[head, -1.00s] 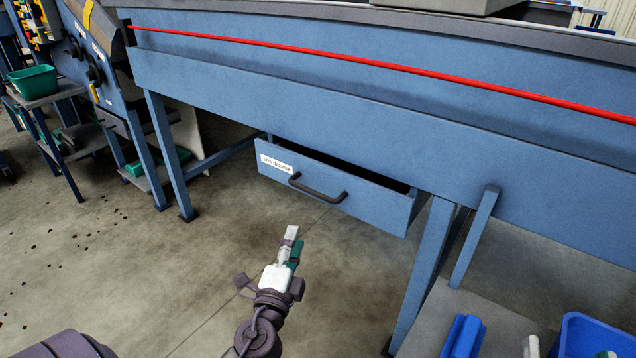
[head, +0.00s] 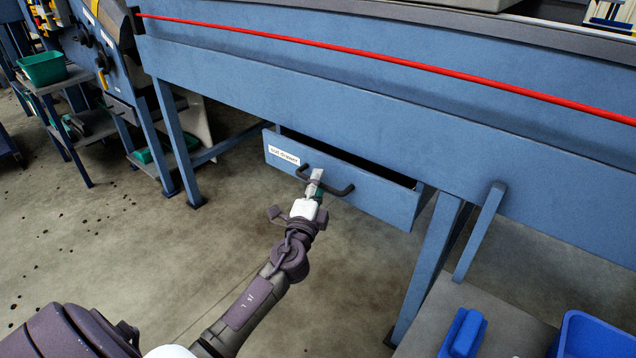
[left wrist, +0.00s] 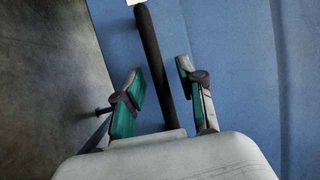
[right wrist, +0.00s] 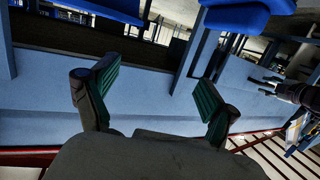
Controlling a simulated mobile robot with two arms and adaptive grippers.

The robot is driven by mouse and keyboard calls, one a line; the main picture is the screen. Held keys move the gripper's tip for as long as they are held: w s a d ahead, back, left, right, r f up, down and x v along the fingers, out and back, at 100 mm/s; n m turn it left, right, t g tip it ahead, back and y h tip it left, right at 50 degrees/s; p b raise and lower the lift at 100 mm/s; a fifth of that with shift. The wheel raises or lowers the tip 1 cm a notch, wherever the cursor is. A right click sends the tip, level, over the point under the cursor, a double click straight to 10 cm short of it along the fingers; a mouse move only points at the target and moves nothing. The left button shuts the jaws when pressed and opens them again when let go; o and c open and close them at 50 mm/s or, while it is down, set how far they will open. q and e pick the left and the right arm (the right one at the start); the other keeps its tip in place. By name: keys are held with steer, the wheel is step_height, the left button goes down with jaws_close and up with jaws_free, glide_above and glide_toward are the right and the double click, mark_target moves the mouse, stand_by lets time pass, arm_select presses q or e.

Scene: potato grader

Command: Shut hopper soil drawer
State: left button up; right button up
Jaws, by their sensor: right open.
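The soil drawer (head: 375,205) is a blue box under the long blue hopper frame, with a white label on its front. It stands partly pulled out, and a dark gap shows above its front. Its dark bar handle (head: 342,191) also shows in the left wrist view (left wrist: 152,55). My left gripper (head: 317,177) is at the handle. In the left wrist view its two fingers (left wrist: 161,82) are apart, with the handle between them and gaps visible on both sides. My right gripper (right wrist: 158,82) is open and empty, away from the drawer.
A blue frame leg (head: 425,265) and a slanted brace (head: 480,230) stand right of the drawer. A grey low table with a blue bin (head: 600,335) is at the lower right. A green tub (head: 43,70) sits on a stand at the left. The floor before the drawer is clear.

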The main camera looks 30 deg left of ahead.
mark_target(328, 174)
arm_select(q)
steer(key=shift+w+a, duration=0.1)
steer(key=shift+w, duration=0.1)
jaws_close()
stand_by(0.3)
steer(key=w+b, duration=0.1)
steer(key=w, duration=0.3)
steer(key=shift+r, duration=0.15)
arm_select(e)
step_height(328, 174, up, 6)
steer(key=a+t+y, duration=0.1)
steer(key=t, duration=0.2)
steer(key=shift+w+t, duration=0.2)
steer(key=shift+t, duration=0.2)
